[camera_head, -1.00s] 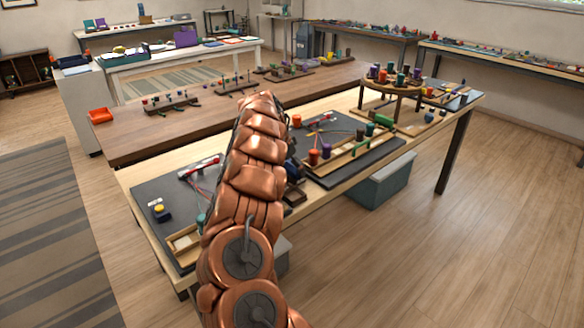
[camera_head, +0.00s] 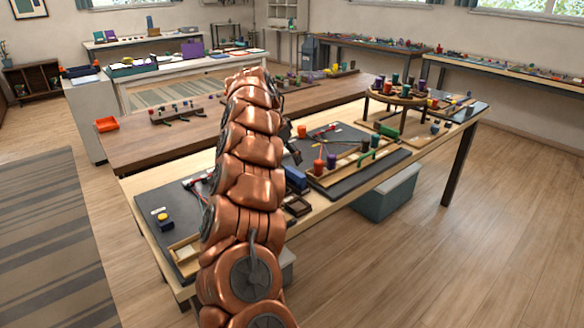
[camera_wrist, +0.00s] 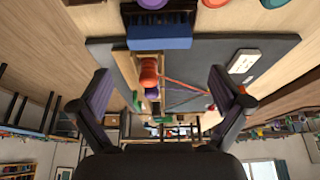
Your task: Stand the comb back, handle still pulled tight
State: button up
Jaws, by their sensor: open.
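My gripper (camera_wrist: 159,75) is open and empty in the wrist view, its dark fingers wide apart. Between and beyond them are a wooden rack with an orange-red peg (camera_wrist: 149,72) and a taut-looking red cord (camera_wrist: 187,86) over a dark mat. A blue block (camera_wrist: 160,37), possibly the comb, lies beside a dark holder; I cannot confirm what it is. In the head view the blue block (camera_head: 296,178) shows just right of my copper arm, which hides most of my gripper. A red handle (camera_head: 322,131) lies at the back of the right mat.
The right dark mat (camera_head: 345,190) holds a wooden rack with coloured pegs. A small dark frame (camera_head: 297,206) sits between the mats. A round peg stand (camera_head: 398,95) is at the far right. The left mat (camera_head: 150,200) carries a yellow-topped block (camera_head: 163,218).

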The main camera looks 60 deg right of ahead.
jog(key=w+a+r+n+t+y, duration=0.15)
jog(key=w+a+n, duration=0.25)
jog(key=a, duration=0.5)
jog(key=w+a+r+n+t+y, duration=0.1)
jog(key=w+a+r+n, duration=0.25)
jog(key=a, duration=0.55)
jog(key=s+a+n, duration=0.3)
jog(key=a+n, duration=0.2)
jog(key=a, duration=1.1)
jog(key=s+a+f+n+g+y, duration=0.15)
jog(key=s+a+n, duration=0.35)
jog(key=s+a, duration=0.75)
jog(key=s+a+f+n, duration=0.1)
jog(key=s+a+f, duration=0.2)
jog(key=s, duration=0.6)
jog(key=s+a+f+n+g, duration=0.1)
jog(key=s+a+f+n, duration=0.1)
jog(key=s, duration=0.8)
notch_tip(320, 180, down, 2)
jog(key=shift+s+a+f+g, duration=0.15)
jog(key=shift+a+g, duration=0.15)
jog(key=shift+a, duration=0.5)
jog(key=shift+n, duration=0.25)
